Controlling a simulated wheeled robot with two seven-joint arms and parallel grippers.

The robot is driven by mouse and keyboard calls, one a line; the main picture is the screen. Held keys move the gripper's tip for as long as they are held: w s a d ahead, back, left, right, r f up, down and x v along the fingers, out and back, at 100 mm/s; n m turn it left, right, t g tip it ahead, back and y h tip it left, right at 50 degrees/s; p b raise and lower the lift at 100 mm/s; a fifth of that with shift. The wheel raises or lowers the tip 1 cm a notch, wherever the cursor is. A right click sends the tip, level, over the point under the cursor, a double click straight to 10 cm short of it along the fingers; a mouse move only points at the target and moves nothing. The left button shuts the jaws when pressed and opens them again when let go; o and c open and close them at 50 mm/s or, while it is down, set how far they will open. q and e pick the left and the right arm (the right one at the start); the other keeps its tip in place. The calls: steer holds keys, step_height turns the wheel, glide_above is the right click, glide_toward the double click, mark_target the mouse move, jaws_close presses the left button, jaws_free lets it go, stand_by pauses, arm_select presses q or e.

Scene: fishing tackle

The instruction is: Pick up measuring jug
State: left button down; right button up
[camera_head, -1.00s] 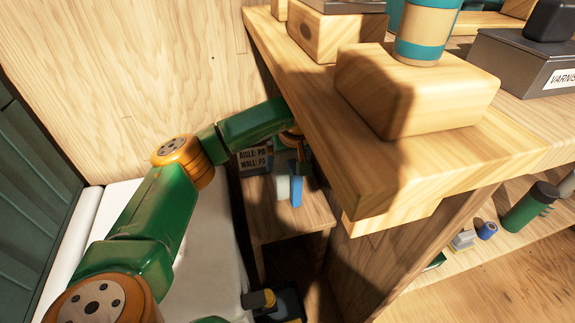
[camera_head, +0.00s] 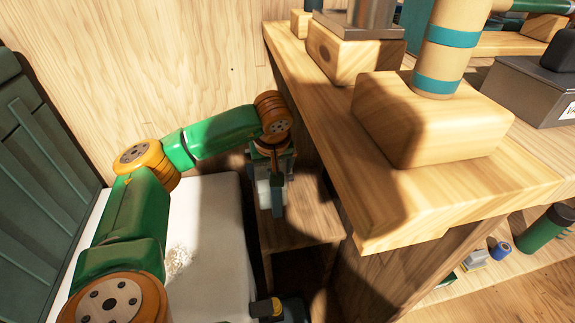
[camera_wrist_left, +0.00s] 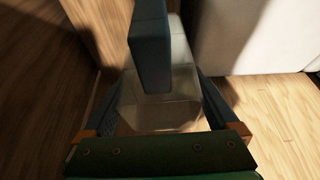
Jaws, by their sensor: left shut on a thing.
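The measuring jug (camera_head: 265,193) looks pale and clear with a blue-grey upright bar, which seems to be its handle. In the head view it is above a small wooden stand, partly hidden under my wrist. My left gripper (camera_head: 272,168) is over it. In the left wrist view the jug (camera_wrist_left: 168,88) lies between the two fingers of the left gripper (camera_wrist_left: 165,105), which are shut on it. The blue-grey bar stands up toward the top of that view. Whether its base touches the stand, I cannot tell.
A wooden workbench (camera_head: 430,195) rises close to the right of the left arm, with wooden blocks (camera_head: 420,120) and a grey tin (camera_head: 525,95) on top. A white box (camera_head: 215,225) stands to the left. The low wooden stand (camera_head: 300,225) is between them.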

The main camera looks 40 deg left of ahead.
arm_select(q)
steer(key=s+a, duration=0.8)
steer(key=s, duration=0.1)
steer(key=shift+s, duration=0.15)
